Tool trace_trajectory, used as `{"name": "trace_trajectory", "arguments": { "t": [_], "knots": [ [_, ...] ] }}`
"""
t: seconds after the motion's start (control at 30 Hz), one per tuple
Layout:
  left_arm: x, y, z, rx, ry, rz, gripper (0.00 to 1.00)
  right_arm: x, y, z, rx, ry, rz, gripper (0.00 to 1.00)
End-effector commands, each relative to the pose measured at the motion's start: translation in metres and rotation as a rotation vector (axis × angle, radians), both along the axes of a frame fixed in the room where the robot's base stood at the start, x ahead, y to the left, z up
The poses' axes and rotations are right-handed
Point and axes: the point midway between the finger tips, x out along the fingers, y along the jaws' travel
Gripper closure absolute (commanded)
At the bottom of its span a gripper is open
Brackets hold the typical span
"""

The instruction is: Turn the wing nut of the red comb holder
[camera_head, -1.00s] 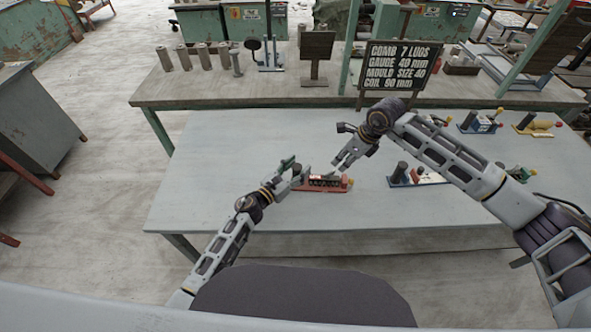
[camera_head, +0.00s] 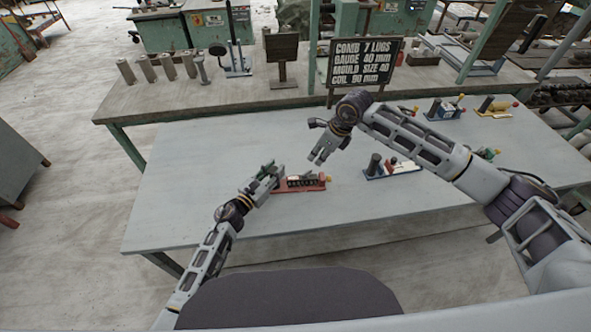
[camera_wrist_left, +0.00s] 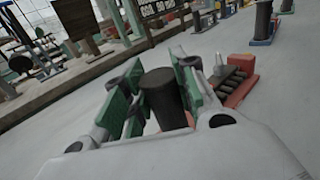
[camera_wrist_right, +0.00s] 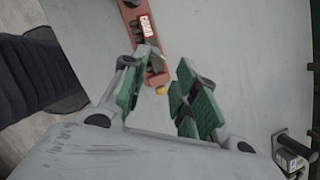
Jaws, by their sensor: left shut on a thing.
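The red comb holder (camera_head: 300,187) lies on the grey table, with a row of dark comb teeth along it. Its yellow wing nut (camera_head: 328,178) is at its right end. My left gripper (camera_head: 270,172) is shut on the dark upright cylinder (camera_wrist_left: 165,98) at the holder's left end. The red base shows beside it in the left wrist view (camera_wrist_left: 238,92). My right gripper (camera_head: 315,158) is open and empty, above and apart from the holder's right end.
A blue holder (camera_head: 392,172) stands to the right, partly near my right arm. More blue and yellow holders (camera_head: 495,107) stand at the table's far right. A black sign (camera_head: 363,66) reads "COMB 7 LUGS". The table's left part (camera_head: 190,170) is clear.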

Motion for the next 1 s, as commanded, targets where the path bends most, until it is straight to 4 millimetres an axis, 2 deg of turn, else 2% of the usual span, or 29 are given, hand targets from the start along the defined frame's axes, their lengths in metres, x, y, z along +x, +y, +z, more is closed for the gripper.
{"name": "trace_trajectory", "arguments": {
  "t": [0.17,0.3,0.53,0.73,1.0],
  "knots": [
    [0.0,0.0,0.0,0.0,0.0,0.0,1.0,0.013,0.012,0.028,0.01,-0.047,0.015,0.71],
    [0.0,0.0,0.0,0.0,0.0,0.0,1.0,0.021,0.03,0.053,0.014,-0.087,0.044,0.71],
    [0.0,0.0,0.0,0.0,0.0,0.0,1.0,0.033,0.061,0.079,0.001,-0.131,0.089,0.71],
    [0.0,0.0,0.0,0.0,0.0,0.0,1.0,0.04,0.081,0.085,-0.034,-0.127,0.115,0.71],
    [0.0,0.0,0.0,0.0,0.0,0.0,1.0,0.039,0.084,0.064,-0.159,-0.081,0.263,0.71]
  ]
}}
